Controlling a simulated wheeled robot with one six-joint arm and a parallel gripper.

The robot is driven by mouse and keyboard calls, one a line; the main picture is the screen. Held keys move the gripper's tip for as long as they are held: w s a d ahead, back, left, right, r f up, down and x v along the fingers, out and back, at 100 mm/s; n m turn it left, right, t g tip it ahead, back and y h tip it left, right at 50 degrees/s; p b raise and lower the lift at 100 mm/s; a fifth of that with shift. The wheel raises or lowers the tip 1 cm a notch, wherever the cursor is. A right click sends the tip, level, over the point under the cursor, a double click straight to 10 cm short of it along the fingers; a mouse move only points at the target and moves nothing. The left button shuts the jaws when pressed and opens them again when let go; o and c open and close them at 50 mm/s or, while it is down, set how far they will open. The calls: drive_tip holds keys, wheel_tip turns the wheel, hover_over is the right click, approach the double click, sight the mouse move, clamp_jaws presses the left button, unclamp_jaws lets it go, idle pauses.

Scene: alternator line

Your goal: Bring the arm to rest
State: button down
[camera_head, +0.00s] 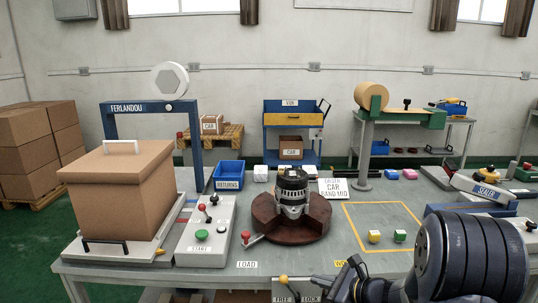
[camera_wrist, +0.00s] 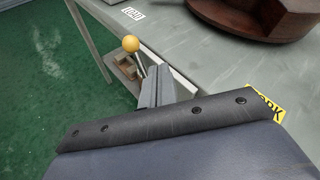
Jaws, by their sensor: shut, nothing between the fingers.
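My gripper (camera_wrist: 158,76) is shut with nothing between its fingers, low in front of the workbench's near edge. In the wrist view its fingertips point toward a lever with a yellow ball knob (camera_wrist: 131,44). In the head view this knob (camera_head: 283,281) stands above a FREE/LOCK plate (camera_head: 297,298), just left of my gripper. I cannot tell whether the fingers touch the lever. My dark arm fills the lower right of the head view and hides part of the bench.
On the workbench (camera_head: 305,262) stand an alternator (camera_head: 292,192) on a round brown base (camera_head: 262,222), a control box (camera_head: 205,238), a large carton (camera_head: 120,195) and a blue bin (camera_head: 229,173). A yellow-outlined area (camera_head: 375,215) holds two small cubes. Green floor shows left.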

drive_tip(key=d, duration=0.1)
drive_tip(key=s+d+m+y, duration=0.1)
drive_tip(key=d+f+y, duration=0.1)
drive_tip(key=shift+s+d+f+t+b, duration=0.1)
drive_tip(key=shift+s+d+t+b, duration=0.05)
drive_tip(key=shift+d+t+b, duration=0.25)
drive_tip(key=shift+s, duration=0.1)
